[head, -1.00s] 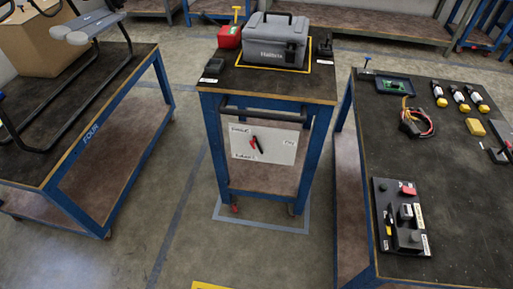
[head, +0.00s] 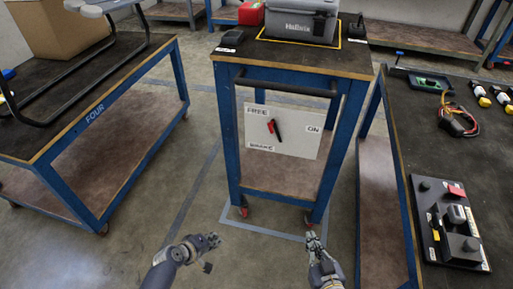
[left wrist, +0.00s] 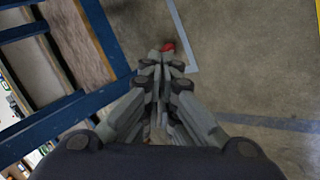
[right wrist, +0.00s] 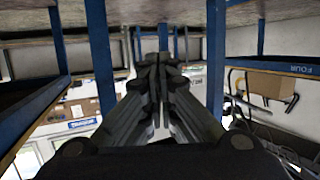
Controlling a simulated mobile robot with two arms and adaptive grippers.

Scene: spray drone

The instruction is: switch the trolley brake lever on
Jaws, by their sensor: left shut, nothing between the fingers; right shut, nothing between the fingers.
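The trolley brake lever (head: 277,130) is a short black handle with a red part, on a white panel (head: 300,144) at the front of the blue trolley (head: 228,135). The panel reads FREE at upper left, BRAKE at lower left and ON at right. The lever tilts slightly, its red part toward FREE. My left gripper (head: 213,240) is shut and empty, low in front of the trolley and apart from it. My right gripper (head: 312,238) is shut and empty, low near the trolley's right front wheel. Neither touches the lever. The wrist views show both grippers' closed fingers (left wrist: 163,58) (right wrist: 158,62).
A dark handle bar (head: 285,88) crosses above the panel. Workbenches stand left (head: 70,115) and right (head: 395,180). The floor before the trolley is clear.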

